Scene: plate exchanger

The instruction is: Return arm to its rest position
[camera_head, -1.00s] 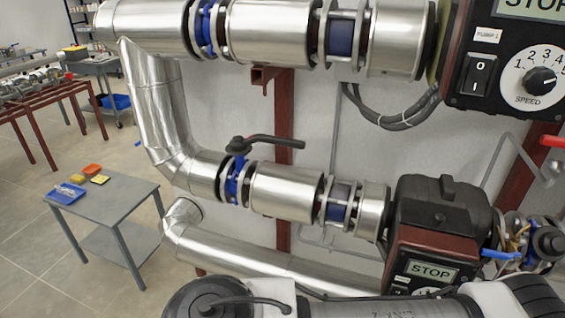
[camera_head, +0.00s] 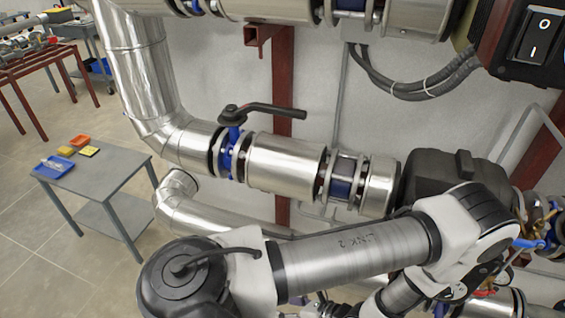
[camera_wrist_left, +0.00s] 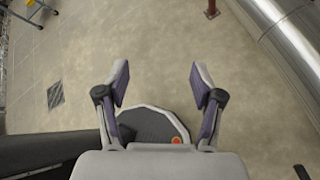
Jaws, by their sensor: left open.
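My left gripper (camera_wrist_left: 160,84) is open and empty in the left wrist view, its two fingers spread wide over bare floor. Its fingertips touch nothing there. In the head view my left arm crosses the bottom of the picture, bent at the elbow, in front of the lower pipework; I cannot make out the fingers there. The arm hides part of the lower pump (camera_head: 430,172) and part of the lower pipe (camera_head: 215,215). My right gripper is not in view.
A valve with a black lever (camera_head: 265,108) sits on the silver pipe (camera_head: 285,163). A control box (camera_head: 525,45) is at the upper right. A grey table (camera_head: 105,178) holds a blue tray (camera_head: 54,167) at left. In the wrist view, a large pipe (camera_wrist_left: 285,45) runs along the right.

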